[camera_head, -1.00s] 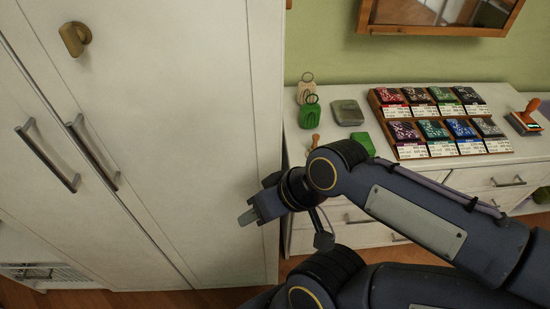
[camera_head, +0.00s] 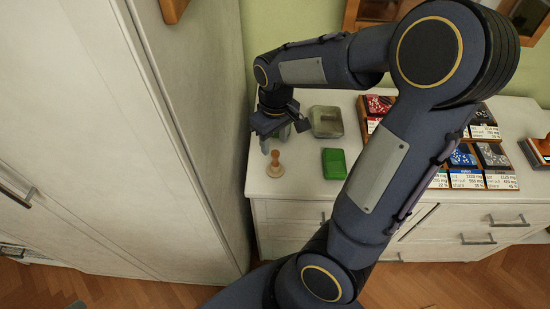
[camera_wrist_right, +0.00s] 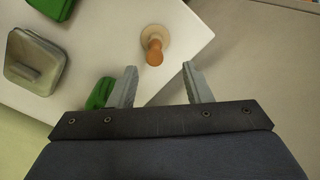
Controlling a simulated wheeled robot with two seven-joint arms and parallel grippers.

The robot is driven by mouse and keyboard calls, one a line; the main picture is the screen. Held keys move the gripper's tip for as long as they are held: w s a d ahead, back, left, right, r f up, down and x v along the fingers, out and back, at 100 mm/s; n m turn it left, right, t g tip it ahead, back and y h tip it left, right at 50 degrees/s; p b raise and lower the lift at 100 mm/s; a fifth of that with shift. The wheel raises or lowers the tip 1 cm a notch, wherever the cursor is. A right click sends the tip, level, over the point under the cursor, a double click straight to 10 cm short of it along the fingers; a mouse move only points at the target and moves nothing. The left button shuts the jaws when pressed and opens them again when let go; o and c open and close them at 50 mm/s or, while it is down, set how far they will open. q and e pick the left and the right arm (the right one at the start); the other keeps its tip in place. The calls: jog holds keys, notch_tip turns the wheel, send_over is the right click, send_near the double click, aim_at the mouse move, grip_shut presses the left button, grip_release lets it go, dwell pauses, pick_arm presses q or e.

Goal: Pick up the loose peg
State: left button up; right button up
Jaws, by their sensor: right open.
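The loose peg, a wooden peg with a round pale base and an orange-brown stem, stands upright on the white cabinet top near its left front edge; it shows in the head view (camera_head: 275,165) and the right wrist view (camera_wrist_right: 154,48). My right gripper (camera_wrist_right: 159,68) is open and empty. In the head view the gripper (camera_head: 273,140) is just behind the peg, apart from it. In the wrist view the peg's stem lies beyond the fingertips, roughly in line with the gap between them. My left gripper is not in view.
A green box (camera_head: 334,163) and a grey-green tin (camera_head: 326,121) sit right of the peg on the cabinet (camera_head: 303,187). A rack of small packets (camera_head: 466,180) is farther right, partly hidden by my arm. A tall white wardrobe (camera_head: 190,120) stands close on the left.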

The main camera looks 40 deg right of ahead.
aim_at(276, 152)
jog(key=shift+w+d+f, duration=0.2)
jog(key=shift+f, duration=0.25)
notch_tip(276, 152, down, 7)
jog(key=shift+d+f+b, duration=0.1)
jog(key=shift+f+b, duration=0.05)
jog(key=shift+b, duration=0.15)
grip_shut()
